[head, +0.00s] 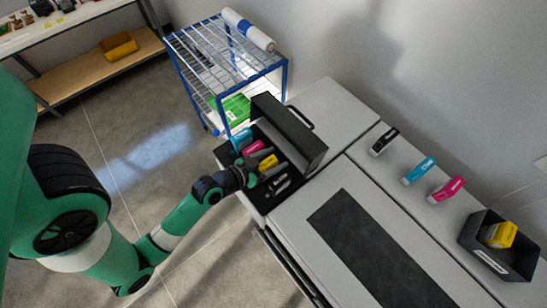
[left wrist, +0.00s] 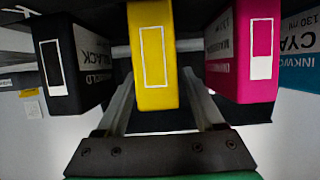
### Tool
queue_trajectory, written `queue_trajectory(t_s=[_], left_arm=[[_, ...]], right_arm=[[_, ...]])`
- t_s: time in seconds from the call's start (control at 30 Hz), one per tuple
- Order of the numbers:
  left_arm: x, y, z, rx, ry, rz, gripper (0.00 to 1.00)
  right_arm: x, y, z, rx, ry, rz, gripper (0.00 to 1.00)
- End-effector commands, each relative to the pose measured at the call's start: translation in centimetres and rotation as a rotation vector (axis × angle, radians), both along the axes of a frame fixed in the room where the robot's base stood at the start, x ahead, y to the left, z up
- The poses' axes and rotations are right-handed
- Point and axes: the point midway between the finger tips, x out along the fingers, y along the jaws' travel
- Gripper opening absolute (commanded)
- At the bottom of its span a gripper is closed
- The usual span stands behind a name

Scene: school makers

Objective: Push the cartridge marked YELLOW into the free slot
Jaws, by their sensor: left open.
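The yellow cartridge (head: 267,163) sits in the open bay (head: 228,156) of the large printer, between the magenta cartridge (head: 254,148) and the black one (head: 278,185). It also fills the upper middle of the left wrist view (left wrist: 152,55), its front face towards me; its lettering is not visible. My left gripper (head: 253,175) is at the front of the bay, close to the yellow cartridge. In the left wrist view its fingers (left wrist: 157,88) are apart, one on each side of the yellow cartridge's lower part. I cannot tell whether they touch it. My right gripper is not in view.
A cyan cartridge (head: 243,136) stands at the bay's far end. The dark lid (head: 290,130) is raised behind the bay. Loose black (head: 384,141), cyan (head: 420,170) and magenta (head: 446,189) cartridges lie on the printer top beside a dark bin (head: 482,257) holding a yellow item.

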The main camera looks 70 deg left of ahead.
Motion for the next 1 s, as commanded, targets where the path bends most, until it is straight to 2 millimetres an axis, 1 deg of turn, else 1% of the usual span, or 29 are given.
queue_trajectory(t_s=[0.17, 0.27, 0.37, 0.43, 0.5, 0.6, 0.8, 1.0], left_arm=[[-0.4, -0.1, 0.1, 0.0, 0.001, 0.001, 0.7], [-1.6, -0.5, 0.5, -0.001, 0.001, 0.003, 0.7], [-3.6, -1.2, 1.2, -0.002, 0.003, 0.006, 0.7], [-5.3, -1.8, 1.9, -0.002, 0.002, 0.007, 0.7], [-7.0, -2.3, 2.4, -0.005, 0.003, 0.012, 0.7], [-8.5, -2.8, 3.3, -0.007, 0.006, 0.013, 0.7], [-9.9, -3.4, 4.1, -0.004, 0.005, 0.007, 0.7], [-10.1, -3.7, 4.5, 0.001, -0.001, 0.001, 0.7]], right_arm=[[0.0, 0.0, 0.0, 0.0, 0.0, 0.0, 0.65], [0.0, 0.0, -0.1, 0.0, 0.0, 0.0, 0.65], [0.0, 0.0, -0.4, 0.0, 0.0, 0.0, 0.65], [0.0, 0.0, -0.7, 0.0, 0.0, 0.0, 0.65], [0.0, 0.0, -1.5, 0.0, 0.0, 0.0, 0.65], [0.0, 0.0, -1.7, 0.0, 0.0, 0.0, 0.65], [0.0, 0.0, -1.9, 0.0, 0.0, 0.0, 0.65], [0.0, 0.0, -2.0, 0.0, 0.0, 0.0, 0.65]])
